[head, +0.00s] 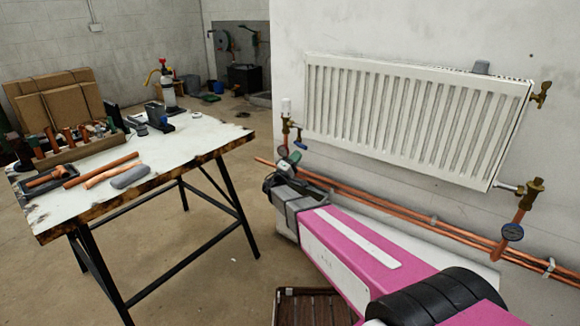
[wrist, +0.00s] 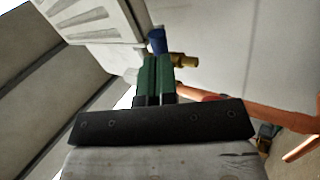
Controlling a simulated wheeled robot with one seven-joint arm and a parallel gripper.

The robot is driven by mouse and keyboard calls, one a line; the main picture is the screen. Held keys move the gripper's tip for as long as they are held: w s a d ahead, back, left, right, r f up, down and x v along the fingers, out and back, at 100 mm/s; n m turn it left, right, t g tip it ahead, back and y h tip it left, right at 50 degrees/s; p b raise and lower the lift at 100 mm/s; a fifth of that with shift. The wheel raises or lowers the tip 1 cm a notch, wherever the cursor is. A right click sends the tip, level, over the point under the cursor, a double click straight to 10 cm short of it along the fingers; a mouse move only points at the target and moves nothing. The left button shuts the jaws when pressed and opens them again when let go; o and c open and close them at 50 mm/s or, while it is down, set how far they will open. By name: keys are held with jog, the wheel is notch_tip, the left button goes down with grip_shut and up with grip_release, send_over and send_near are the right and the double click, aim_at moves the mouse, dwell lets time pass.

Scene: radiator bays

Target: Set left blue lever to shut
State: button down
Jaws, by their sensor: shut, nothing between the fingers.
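The left blue lever (wrist: 157,40) shows just beyond my fingertips in the wrist view, beside a brass fitting (wrist: 185,60). In the head view it is a small blue piece (head: 301,146) by the valve below the radiator's left end. My gripper (wrist: 155,60) has its green fingers together, with nothing between them. The tips are right at the lever; I cannot tell if they touch it. In the head view my gripper (head: 290,158) is at the left valve's pipe and partly hides it. The lever's exact angle is not clear.
The white radiator (head: 415,115) hangs on the wall above my arm. Copper pipes (head: 370,200) run along the wall.

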jog(key=shift+x, duration=0.95)
